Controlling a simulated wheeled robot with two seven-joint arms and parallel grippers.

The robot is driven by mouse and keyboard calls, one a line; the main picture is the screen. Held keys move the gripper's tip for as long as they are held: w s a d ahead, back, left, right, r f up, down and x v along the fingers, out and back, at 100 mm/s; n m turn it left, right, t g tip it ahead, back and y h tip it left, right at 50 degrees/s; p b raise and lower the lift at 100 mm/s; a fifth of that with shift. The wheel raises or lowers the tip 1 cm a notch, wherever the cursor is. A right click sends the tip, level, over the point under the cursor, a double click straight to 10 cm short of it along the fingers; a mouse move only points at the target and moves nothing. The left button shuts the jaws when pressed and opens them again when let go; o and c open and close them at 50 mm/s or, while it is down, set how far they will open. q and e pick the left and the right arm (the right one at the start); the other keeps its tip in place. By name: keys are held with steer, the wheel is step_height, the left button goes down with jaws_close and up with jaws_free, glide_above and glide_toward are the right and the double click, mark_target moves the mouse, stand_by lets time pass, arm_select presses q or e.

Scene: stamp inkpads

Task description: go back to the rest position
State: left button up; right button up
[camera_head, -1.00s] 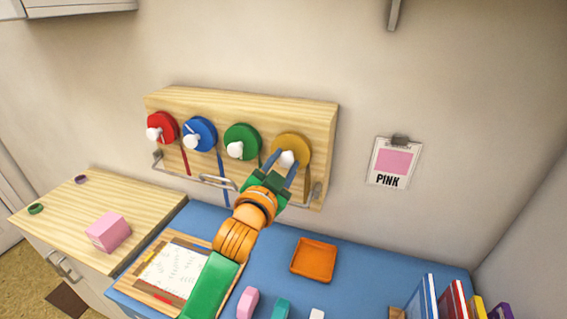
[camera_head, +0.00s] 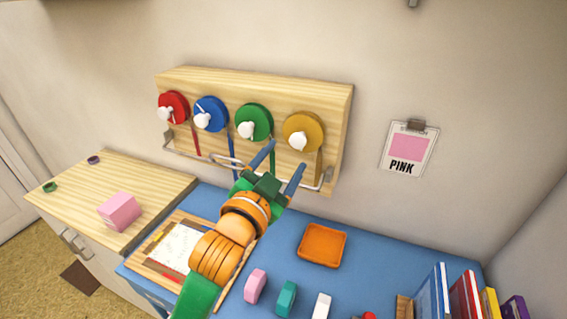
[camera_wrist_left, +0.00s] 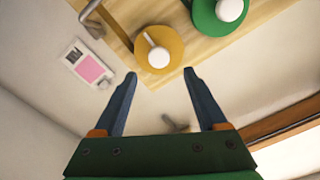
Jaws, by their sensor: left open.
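My left gripper (camera_head: 278,168) is open and empty, with its two blue-grey fingers apart. It is in front of the lower edge of a wooden wall board (camera_head: 255,88), below the yellow disc (camera_head: 303,132) and the green disc (camera_head: 254,122). In the left wrist view, the open fingers (camera_wrist_left: 165,88) point toward the board, and the yellow disc (camera_wrist_left: 160,46) with its white knob lies beyond them, not touched. My right gripper does not show.
A blue desk (camera_head: 378,268) stands below, with an orange tray (camera_head: 322,245), pink, teal and white blocks, and upright books (camera_head: 465,296). A wooden cabinet (camera_head: 150,180) with a pink box (camera_head: 119,210) is at left. A PINK card (camera_head: 408,148) hangs on the wall.

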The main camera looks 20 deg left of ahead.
arm_select(q)
steer(key=shift+w, duration=0.1)
steer(key=s+f+n+g, duration=0.1)
steer(key=s+f+g, duration=0.3)
steer(key=f, duration=0.6)
steer(key=s+f+n+g, duration=0.2)
steer(key=s+f+g, duration=0.15)
steer(key=f, duration=0.65)
steer(key=s+a+f+n+g, duration=0.1)
steer(key=s+f+g, duration=0.4)
steer(key=s, duration=0.4)
steer(key=s+f+n+g, duration=0.1)
steer(key=s+f+g, duration=0.1)
steer(key=s+f, duration=0.55)
step_height(320, 180, down, 14)
steer(key=s+g, duration=0.1)
steer(key=s+a+f+g, duration=0.1)
steer(key=s+a+f, duration=0.1)
steer(key=s+f, duration=1)
steer(key=shift+s+a+m+y, duration=0.2)
steer(key=shift+s+m+y, duration=0.15)
steer(key=shift+s, duration=0.25)
steer(key=shift+f+g, duration=0.1)
steer(key=shift+g, duration=0.15)
